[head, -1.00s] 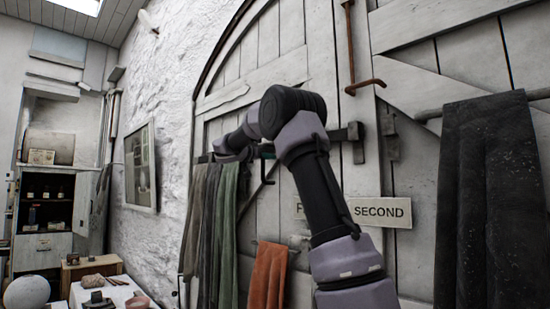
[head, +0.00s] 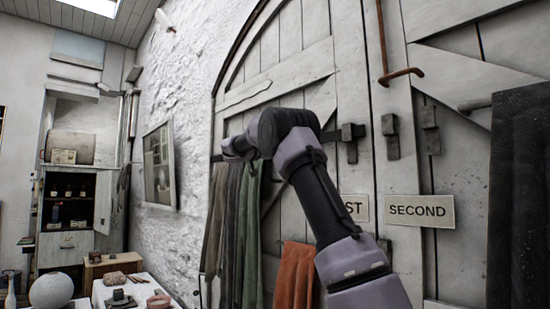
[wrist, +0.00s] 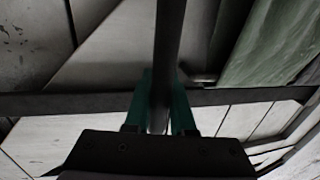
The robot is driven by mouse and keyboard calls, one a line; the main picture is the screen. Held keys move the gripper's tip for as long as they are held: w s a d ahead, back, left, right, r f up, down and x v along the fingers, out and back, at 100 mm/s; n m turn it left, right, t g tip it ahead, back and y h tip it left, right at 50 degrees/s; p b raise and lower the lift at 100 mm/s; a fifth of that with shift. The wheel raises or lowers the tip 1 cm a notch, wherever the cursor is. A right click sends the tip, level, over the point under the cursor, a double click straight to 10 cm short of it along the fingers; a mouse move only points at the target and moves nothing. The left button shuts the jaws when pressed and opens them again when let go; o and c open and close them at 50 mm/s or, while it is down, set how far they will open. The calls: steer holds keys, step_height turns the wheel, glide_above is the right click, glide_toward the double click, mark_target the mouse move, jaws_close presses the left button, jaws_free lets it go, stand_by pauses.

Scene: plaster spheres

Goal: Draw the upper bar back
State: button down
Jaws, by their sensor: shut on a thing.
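The upper bar (head: 333,135) is a dark flat bar across the pale plank door. Its right end shows just past a dark bracket (head: 350,142), near the door's right edge. A dark keeper (head: 391,136) on the post to the right stands apart from that end. The bar also crosses the wrist view (wrist: 60,102). There, my gripper (wrist: 160,112), with teal fingers, is shut on a dark upright handle (wrist: 169,40) that crosses the bar. In the head view, my arm hides the fingers and much of the bar.
Dark and green cloths (head: 248,225) hang close below my wrist, with an orange cloth (head: 295,275) lower down. A SECOND sign (head: 418,211), a rusty hook (head: 400,76) and a black cloth (head: 518,200) are to the right. A framed picture (head: 158,165) hangs left.

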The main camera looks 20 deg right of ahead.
steer(key=c, duration=0.8)
jaws_free()
steer(key=shift+w+a, duration=0.2)
steer(key=shift+w, duration=0.05)
steer(key=shift+o, duration=0.2)
steer(key=v, duration=1)
steer(key=shift+s+a, duration=0.25)
steer(key=shift+s, duration=0.05)
